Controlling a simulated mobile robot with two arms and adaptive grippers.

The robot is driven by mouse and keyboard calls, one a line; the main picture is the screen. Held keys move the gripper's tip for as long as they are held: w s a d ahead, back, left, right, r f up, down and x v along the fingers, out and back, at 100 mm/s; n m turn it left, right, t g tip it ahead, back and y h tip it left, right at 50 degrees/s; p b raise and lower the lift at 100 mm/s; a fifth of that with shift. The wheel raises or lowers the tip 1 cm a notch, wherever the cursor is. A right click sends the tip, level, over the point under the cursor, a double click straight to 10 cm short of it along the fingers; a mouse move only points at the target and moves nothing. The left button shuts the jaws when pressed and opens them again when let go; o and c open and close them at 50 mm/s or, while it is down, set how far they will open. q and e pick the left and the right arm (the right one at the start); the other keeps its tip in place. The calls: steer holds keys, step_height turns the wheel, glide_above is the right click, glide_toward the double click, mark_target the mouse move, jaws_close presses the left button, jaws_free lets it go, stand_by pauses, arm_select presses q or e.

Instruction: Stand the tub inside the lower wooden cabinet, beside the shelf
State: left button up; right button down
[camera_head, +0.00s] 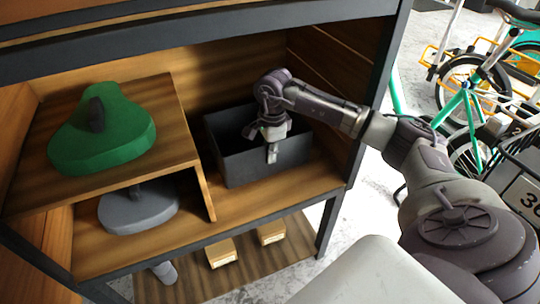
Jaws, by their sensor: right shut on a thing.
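The tub (240,166) is a dark grey, open rectangular box. It stands or hovers just over the floor of the wooden cabinet (300,195), to the right of the shelf (170,172); I cannot tell whether its base touches. My right gripper (272,152) is shut on the tub's near wall, reaching in from the right. The gripper hides part of the tub's rim and inside. My left gripper is not in view.
A green bike saddle (105,135) lies on the shelf and a grey saddle (140,208) lies beneath it. Below are small cardboard boxes (221,252) and a grey cylinder (165,272). A dark frame post (375,90) borders the cabinet at right. Bikes (470,100) stand beyond.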

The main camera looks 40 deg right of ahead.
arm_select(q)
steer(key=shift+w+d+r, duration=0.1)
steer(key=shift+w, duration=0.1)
arm_select(e)
steer(key=shift+f, duration=0.15)
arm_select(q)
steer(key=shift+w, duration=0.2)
arm_select(e)
steer(key=c, duration=1.3)
jaws_free()
step_height(320, 180, up, 5)
steer(key=shift+r+p, duration=0.1)
steer(key=shift+p, duration=0.55)
step_height(320, 180, up, 7)
steer(key=shift+s+d+p, duration=0.1)
steer(key=shift+s+p, duration=0.05)
steer(key=shift+p, duration=0.55)
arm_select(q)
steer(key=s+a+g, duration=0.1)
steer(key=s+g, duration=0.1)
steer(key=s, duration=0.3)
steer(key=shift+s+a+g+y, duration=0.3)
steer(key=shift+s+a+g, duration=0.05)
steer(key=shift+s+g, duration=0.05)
